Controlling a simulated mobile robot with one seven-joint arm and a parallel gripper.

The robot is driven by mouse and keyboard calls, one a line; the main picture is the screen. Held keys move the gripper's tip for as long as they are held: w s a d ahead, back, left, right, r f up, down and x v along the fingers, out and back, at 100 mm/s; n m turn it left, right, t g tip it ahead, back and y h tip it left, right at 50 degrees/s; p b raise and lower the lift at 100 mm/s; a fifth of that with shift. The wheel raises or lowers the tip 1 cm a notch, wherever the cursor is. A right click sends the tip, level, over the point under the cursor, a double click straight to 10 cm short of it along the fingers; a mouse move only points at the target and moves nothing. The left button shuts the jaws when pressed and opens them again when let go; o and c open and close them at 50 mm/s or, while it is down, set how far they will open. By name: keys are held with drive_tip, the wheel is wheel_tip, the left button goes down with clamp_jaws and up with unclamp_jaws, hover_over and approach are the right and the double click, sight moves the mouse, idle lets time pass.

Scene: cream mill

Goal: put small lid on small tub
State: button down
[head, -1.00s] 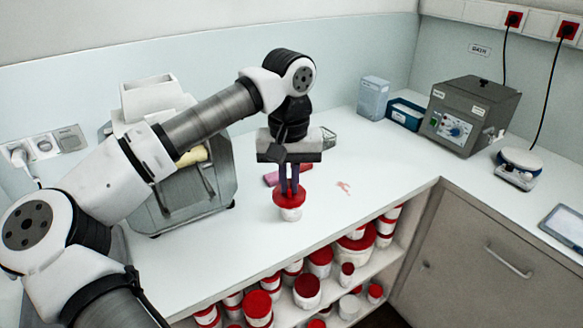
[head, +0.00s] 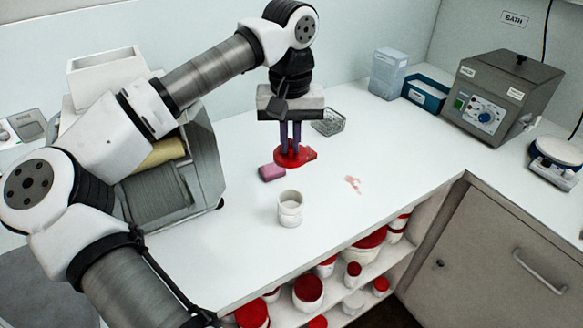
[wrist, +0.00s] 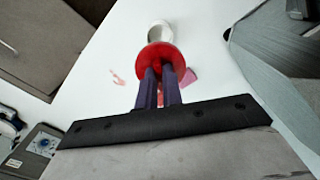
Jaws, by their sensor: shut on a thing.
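The small tub (head: 290,212) is white and stands upright and open on the white counter, near the front edge. My gripper (head: 290,150) points down and is shut on the small lid (head: 287,161), a red disc. The lid is behind the tub in the head view, apart from it. In the wrist view the lid (wrist: 157,54) sits at my fingertips (wrist: 160,72) and covers part of the tub (wrist: 158,32). The lid's height above the counter is hard to tell.
A grey mill (head: 165,185) stands at left. A pinkish smear (head: 353,183) marks the counter at right. Several lidded tubs fill the shelf below (head: 345,285).

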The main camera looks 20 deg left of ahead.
sight(290, 157)
drive_tip(key=f+b, duration=0.1)
drive_tip(key=f, duration=0.1)
drive_tip(key=f+b, duration=0.3)
drive_tip(key=shift+s+d+f, duration=0.1)
drive_tip(key=shift+s+f, duration=0.2)
drive_tip(key=shift+w+f+b, duration=0.1)
drive_tip(key=shift+f+b, duration=0.25)
drive_tip(key=shift+b, duration=0.05)
drive_tip(key=shift+f+b, duration=1.65)
drive_tip(key=shift+f, duration=0.55)
drive_tip(key=shift+f+b, duration=0.6)
drive_tip(key=shift+f, duration=0.05)
idle(0.4)
drive_tip(key=c, duration=1)
unclamp_jaws()
